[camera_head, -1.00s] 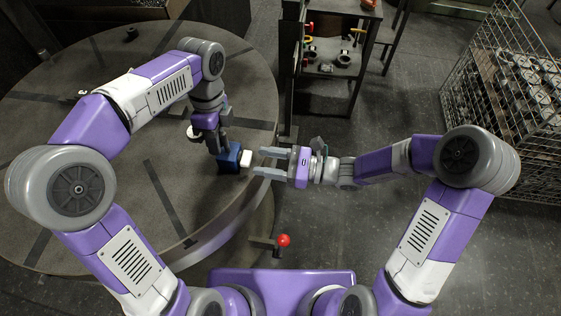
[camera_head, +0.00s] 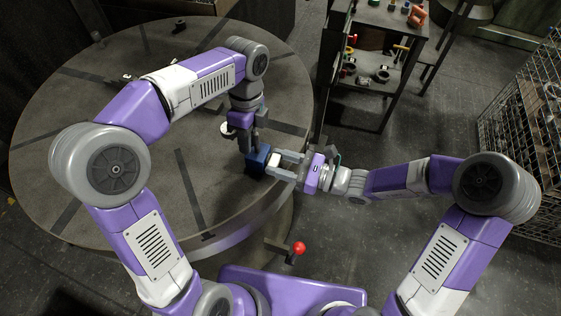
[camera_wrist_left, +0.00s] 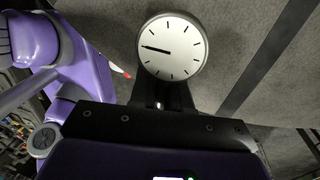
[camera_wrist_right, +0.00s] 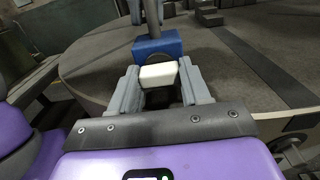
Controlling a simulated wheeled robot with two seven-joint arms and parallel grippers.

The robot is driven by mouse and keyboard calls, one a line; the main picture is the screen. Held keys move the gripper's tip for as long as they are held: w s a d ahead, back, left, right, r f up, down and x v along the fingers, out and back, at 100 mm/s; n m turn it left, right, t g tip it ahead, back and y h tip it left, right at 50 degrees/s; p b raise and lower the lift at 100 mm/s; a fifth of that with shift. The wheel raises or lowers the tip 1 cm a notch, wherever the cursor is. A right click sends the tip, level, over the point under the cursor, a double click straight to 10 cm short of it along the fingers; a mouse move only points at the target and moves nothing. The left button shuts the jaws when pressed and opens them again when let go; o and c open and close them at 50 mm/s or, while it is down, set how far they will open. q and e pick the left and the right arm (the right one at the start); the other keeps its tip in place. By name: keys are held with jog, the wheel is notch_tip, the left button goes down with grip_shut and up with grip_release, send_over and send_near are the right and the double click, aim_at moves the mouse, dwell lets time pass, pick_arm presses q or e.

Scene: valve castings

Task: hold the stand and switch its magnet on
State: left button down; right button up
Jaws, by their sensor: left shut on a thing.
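The stand has a blue magnet base (camera_head: 257,158) on the round table, with a white switch knob (camera_head: 274,161) on its right side. A grey post rises from the base in the right wrist view (camera_wrist_right: 152,18). The stand's round white dial (camera_wrist_left: 172,48) fills the top of the left wrist view. My left gripper (camera_head: 246,142) is shut on the stand just above the base, partly hiding the post. My right gripper (camera_wrist_right: 160,76) is open, its fingers on either side of the white knob, very near it; I cannot tell whether they touch.
The round table (camera_head: 110,170) has dark strips and is mostly bare around the stand. A red-knobbed lever (camera_head: 299,248) sticks out near its front edge. A shelf cart (camera_head: 375,75) with small parts stands behind. A wire crate (camera_head: 525,130) is at the right.

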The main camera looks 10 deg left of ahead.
grip_shut()
jog(key=m, duration=0.4)
jog(key=shift+m, duration=0.8)
jog(key=o, duration=0.6)
grip_release()
jog(key=shift+m, duration=0.3)
jog(key=shift+o, duration=0.2)
jog(key=shift+s+f, duration=0.1)
jog(key=shift+f, duration=0.05)
